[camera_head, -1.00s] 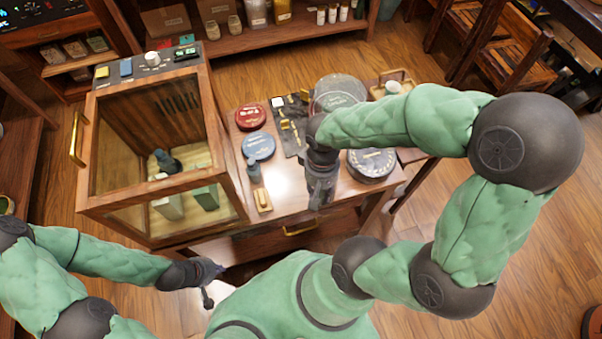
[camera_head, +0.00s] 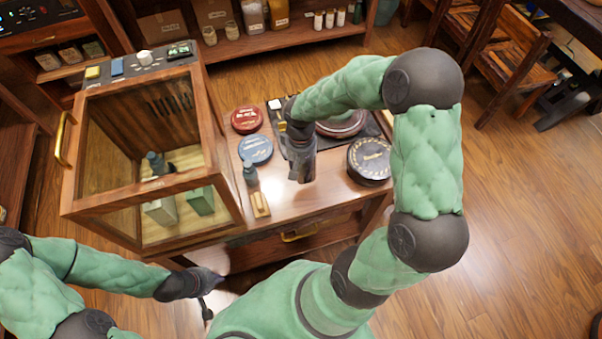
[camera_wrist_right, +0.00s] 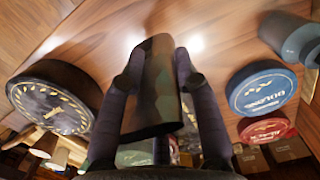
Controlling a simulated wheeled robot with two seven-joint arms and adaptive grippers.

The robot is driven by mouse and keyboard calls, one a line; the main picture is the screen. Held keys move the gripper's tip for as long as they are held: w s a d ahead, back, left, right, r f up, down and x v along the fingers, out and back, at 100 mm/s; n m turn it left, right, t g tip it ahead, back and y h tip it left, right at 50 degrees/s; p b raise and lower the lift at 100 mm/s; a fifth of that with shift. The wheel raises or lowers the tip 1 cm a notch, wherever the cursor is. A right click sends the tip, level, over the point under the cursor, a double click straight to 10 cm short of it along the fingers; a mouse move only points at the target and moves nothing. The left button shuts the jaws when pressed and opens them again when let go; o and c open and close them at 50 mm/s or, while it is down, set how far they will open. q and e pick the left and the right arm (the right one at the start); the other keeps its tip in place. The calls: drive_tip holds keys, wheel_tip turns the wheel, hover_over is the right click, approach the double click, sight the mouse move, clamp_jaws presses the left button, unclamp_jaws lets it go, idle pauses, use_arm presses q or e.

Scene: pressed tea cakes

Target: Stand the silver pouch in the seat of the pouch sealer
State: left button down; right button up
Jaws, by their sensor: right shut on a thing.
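My right gripper (camera_head: 301,172) is over the table, left of the black round tin. In the right wrist view its two fingers (camera_wrist_right: 160,85) are shut on a dark grey, shiny piece that looks like the silver pouch (camera_wrist_right: 155,95), held between them with its broad side showing. In the head view the pouch is hidden by the gripper. I cannot pick out the pouch sealer or its seat for certain. My left gripper (camera_head: 212,285) hangs low in front of the table, apart from everything; its fingers are too dark to read.
A glass-sided wooden cabinet (camera_head: 222,215) stands on the left. Red (camera_head: 247,119), blue (camera_head: 256,149) and black (camera_head: 370,160) round tins lie around my right gripper. A grey-blue upright piece (camera_head: 250,174) and a small wooden block (camera_head: 260,205) are near the cabinet. The table's front is bare.

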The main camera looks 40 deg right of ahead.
sight(301, 173)
drive_tip(key=shift+w+f, duration=0.15)
drive_tip(key=shift+f, duration=0.1)
drive_tip(key=shift+w+d+f+b, duration=0.15)
drive_tip(key=shift+f+b, duration=0.45)
drive_tip(key=shift+f, duration=1.15)
drive_tip(key=shift+f, duration=0.2)
drive_tip(key=o, duration=1.1)
drive_tip(key=shift+c, duration=0.2)
drive_tip(key=shift+r, duration=0.1)
